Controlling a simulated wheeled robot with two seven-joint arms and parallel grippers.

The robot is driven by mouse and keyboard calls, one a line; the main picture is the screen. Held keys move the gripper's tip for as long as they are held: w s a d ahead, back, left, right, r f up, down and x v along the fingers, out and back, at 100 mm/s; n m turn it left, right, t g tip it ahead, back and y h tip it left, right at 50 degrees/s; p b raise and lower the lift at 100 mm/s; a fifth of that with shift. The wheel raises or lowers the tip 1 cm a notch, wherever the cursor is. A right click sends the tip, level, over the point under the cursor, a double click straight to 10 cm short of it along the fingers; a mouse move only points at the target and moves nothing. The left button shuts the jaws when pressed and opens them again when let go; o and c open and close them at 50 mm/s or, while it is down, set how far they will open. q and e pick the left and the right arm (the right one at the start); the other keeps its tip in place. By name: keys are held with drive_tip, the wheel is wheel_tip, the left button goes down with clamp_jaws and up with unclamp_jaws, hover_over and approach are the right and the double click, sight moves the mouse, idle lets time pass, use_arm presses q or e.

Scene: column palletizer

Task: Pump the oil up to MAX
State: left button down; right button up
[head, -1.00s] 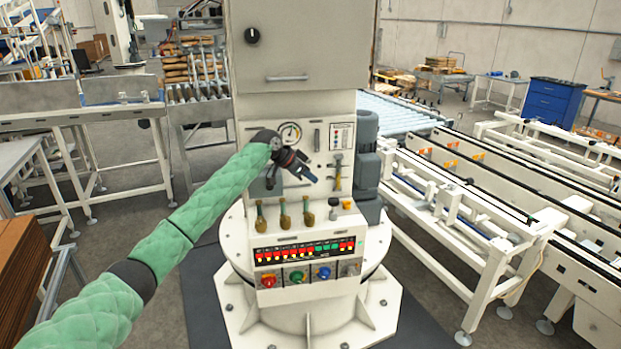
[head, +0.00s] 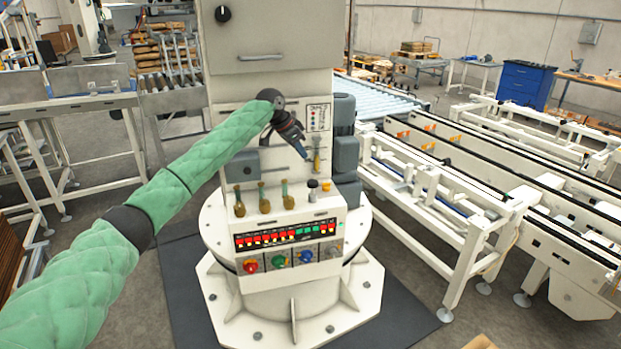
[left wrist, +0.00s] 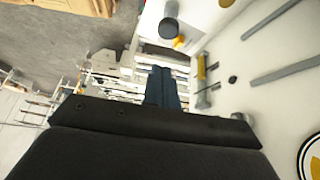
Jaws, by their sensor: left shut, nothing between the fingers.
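My left gripper (head: 304,153) is shut and empty in front of the white machine panel, its fingertips pointing down and right. A slim yellow part (head: 316,161) hangs on the panel just right of the fingertips; I cannot tell whether they touch. It may be the oil pump or its level glass. In the left wrist view, the dark finger pair (left wrist: 163,88) is closed, and a yellow part (left wrist: 201,70) is to its right, apart in the picture. No oil level or MAX mark is readable. The round dial seen earlier is hidden behind my arm. My right gripper is out of view.
A grey motor (head: 344,140) is right of the yellow part. A label (head: 318,117) is above it. Conveyors (head: 440,190) fill the right.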

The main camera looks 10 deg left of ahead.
sight(313, 182)
use_arm(q)
drive_tip(key=shift+w+d+r+g+y+b, duration=0.1)
drive_tip(key=shift+w+r+g+y+b, duration=0.1)
drive_tip(key=shift+r+y, duration=0.3)
drive_tip(key=shift+w+d+r+g+y+b, duration=0.1)
drive_tip(key=shift+w+r+g+y+b, duration=0.15)
drive_tip(key=shift+r, duration=0.45)
drive_tip(key=shift+w+d+r+g+y+b, duration=0.1)
drive_tip(key=shift+r+g+y+b, duration=0.1)
drive_tip(key=shift+r+y, duration=0.35)
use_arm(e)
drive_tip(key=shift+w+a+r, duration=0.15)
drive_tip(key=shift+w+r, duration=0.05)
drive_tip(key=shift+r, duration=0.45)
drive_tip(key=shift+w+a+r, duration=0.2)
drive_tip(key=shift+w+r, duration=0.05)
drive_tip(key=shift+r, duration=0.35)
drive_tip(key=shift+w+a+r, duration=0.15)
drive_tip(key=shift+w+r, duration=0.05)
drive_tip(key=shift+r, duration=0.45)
